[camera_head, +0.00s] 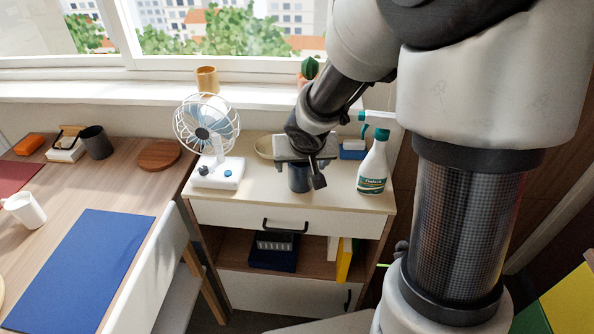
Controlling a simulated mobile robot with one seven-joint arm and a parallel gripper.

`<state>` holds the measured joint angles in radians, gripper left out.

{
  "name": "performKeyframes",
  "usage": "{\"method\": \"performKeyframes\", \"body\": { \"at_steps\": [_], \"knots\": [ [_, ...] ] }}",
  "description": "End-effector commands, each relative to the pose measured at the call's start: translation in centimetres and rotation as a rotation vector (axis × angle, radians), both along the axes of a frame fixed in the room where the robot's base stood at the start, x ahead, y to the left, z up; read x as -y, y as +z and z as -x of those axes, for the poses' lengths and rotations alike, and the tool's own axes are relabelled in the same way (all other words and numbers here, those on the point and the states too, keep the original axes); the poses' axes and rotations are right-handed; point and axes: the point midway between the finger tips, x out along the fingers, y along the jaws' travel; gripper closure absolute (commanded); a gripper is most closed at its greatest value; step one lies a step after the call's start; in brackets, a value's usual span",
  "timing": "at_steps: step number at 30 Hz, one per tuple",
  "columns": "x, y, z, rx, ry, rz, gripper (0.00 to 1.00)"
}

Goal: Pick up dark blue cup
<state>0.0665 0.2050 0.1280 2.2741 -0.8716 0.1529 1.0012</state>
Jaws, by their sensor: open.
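The dark blue cup (299,179) stands on top of the small cabinet, near its front edge. My gripper (308,175) is directly above and around the upper part of the cup, pointing down. Its jaws are open. The gripper hides the cup's rim and upper part, so I cannot tell whether a finger touches the cup.
On the cabinet top (250,208), a white fan (212,165) stands left of the cup and a spray bottle (373,167) stands right. A pale bowl (265,148) and a blue item (353,150) are behind. A desk (150,190) with a dark cup (96,142) is at left.

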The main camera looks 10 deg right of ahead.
Motion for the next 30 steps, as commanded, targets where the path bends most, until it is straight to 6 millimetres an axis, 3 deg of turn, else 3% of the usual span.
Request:
{"method": "performKeyframes", "body": {
  "at_steps": [7,16,23,30],
  "knots": [
    [0.0,-0.1,-0.1,0.001,0.000,0.000,0.28],
    [0.0,-0.1,-0.1,0.001,0.000,0.000,0.77],
    [0.0,0.2,-0.1,0.001,0.000,0.000,0.77],
    [0.1,4.5,-0.2,0.003,-0.002,0.000,0.77]
  ]
}}
